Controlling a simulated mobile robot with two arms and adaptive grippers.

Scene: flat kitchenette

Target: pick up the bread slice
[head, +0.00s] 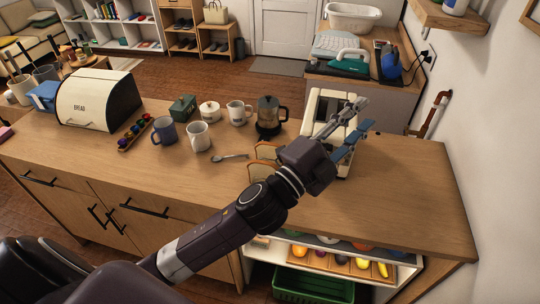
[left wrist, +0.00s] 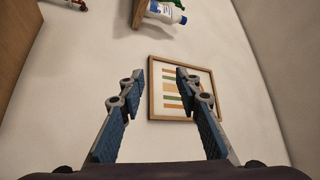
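Two bread slices with brown crusts stand on the wooden counter in the head view, one (head: 266,151) behind the other (head: 260,170). My left gripper's dark body partly hides their right side. My left gripper (head: 364,114) is over the counter, with its fingers pointing up and right, past the slices and in front of the cream toaster (head: 317,104). In the left wrist view the fingers (left wrist: 160,75) are apart with nothing between them; the wall lies beyond. My right gripper is not in view.
The counter's right part (head: 410,190) is clear. A framed picture (left wrist: 182,90) hangs on the wall.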

